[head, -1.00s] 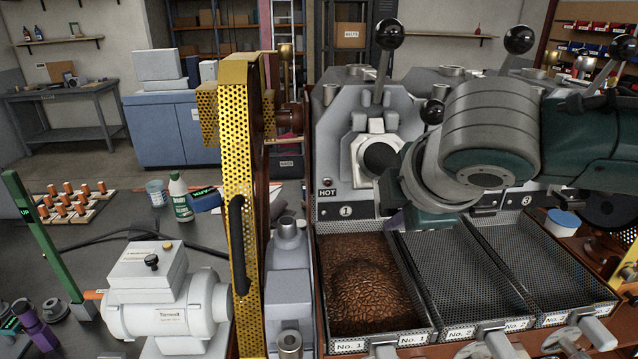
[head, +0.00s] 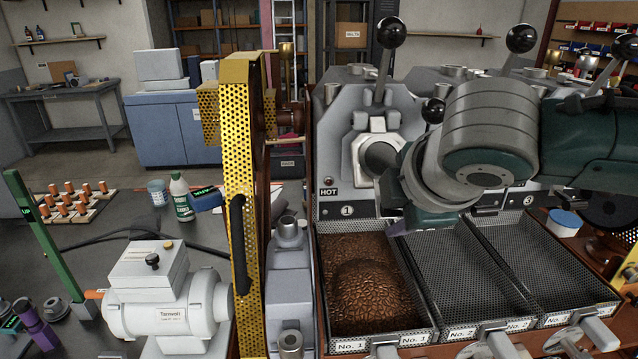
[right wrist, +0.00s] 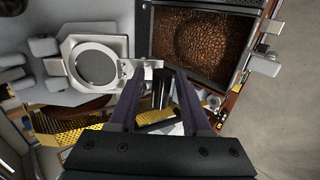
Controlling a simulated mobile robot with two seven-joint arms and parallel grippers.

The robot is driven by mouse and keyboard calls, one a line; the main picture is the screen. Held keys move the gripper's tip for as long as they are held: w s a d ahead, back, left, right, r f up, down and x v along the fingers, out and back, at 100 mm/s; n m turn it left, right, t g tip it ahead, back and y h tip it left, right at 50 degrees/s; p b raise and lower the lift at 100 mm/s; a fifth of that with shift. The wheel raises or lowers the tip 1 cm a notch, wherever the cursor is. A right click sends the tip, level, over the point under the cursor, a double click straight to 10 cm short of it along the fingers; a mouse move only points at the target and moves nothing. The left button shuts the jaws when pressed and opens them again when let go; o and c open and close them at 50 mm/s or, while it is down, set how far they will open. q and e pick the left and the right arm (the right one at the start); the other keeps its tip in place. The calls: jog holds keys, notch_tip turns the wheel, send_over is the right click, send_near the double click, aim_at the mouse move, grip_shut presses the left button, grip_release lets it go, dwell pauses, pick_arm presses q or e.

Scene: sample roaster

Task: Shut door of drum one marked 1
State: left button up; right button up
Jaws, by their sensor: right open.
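Drum one has a pale square front with a round mouth (head: 380,158), above the plate marked 1 (head: 347,210). In the right wrist view the round mouth (right wrist: 96,64) shows a dark grey disc inside a light ring; I cannot tell whether this is the door or the drum's inside. A metal tab (right wrist: 146,64) sticks out beside the ring. My right gripper (right wrist: 160,85) is open, its purple fingers spread near that tab, with a black cylindrical part between them in the picture; contact is unclear. In the head view my right wrist hides much beside the mouth. My left gripper is not seen.
Tray No. 1 (head: 330,335) below the drum holds a heap of brown beans (head: 370,285). Trays No. 2 (head: 450,265) and No. 3 (head: 535,250) look empty. A HOT label (head: 328,192) sits by drum one. A yellow perforated guard (head: 240,200) stands left.

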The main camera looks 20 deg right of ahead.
jog(key=shift+s+r, duration=0.1)
jog(key=b+v, duration=0.1)
jog(key=v, duration=0.8)
jog(key=shift+s+r, duration=0.2)
jog(key=shift+r, duration=0.05)
jog(key=shift+a, duration=0.1)
jog(key=p+v, duration=0.7)
jog(key=p, duration=0.2)
jog(key=shift+r+p, duration=0.35)
jog(key=shift+r, duration=0.05)
jog(key=shift+s, duration=0.1)
